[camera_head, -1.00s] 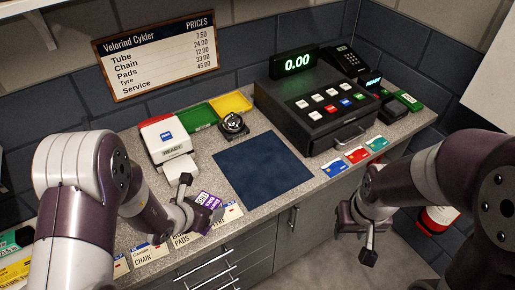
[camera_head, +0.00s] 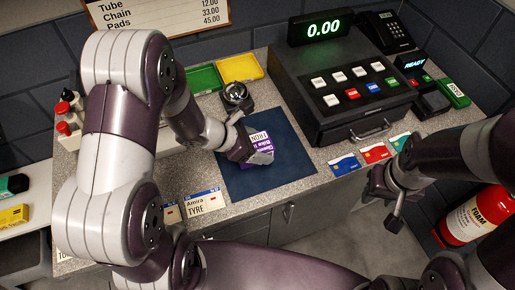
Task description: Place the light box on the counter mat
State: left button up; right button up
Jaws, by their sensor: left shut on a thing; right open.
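The light box (camera_head: 262,150) is small, purple and white with printed lettering. My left gripper (camera_head: 248,146) is shut on it and holds it at the dark blue counter mat (camera_head: 255,183), over its middle. I cannot tell whether the box touches the mat. The fingers hide part of the box. My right gripper (camera_head: 380,199) is open and empty, in front of the counter's edge at the right, apart from the mat.
A cash register (camera_head: 345,85) stands behind and right of the mat. A bell (camera_head: 236,96) sits at the mat's back left corner. Coloured cards (camera_head: 375,152) lie right of the mat. A fire extinguisher (camera_head: 470,216) is at the right.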

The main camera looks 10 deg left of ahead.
pick_arm(q)
jog(key=shift+w+a+f, duration=0.25)
jog(key=shift+w+f, duration=0.05)
jog(key=shift+w, duration=0.15)
notch_tip(320, 180, down, 4)
jog(key=shift+w+f, duration=0.1)
jog(key=shift+w, duration=0.15)
pick_arm(e)
jog(key=shift+s+r, duration=0.25)
pick_arm(q)
jog(key=shift+f, duration=0.25)
jog(key=o, duration=1.1)
pick_arm(e)
jog(key=shift+f, duration=0.2)
pick_arm(q)
jog(key=shift+r, duration=0.1)
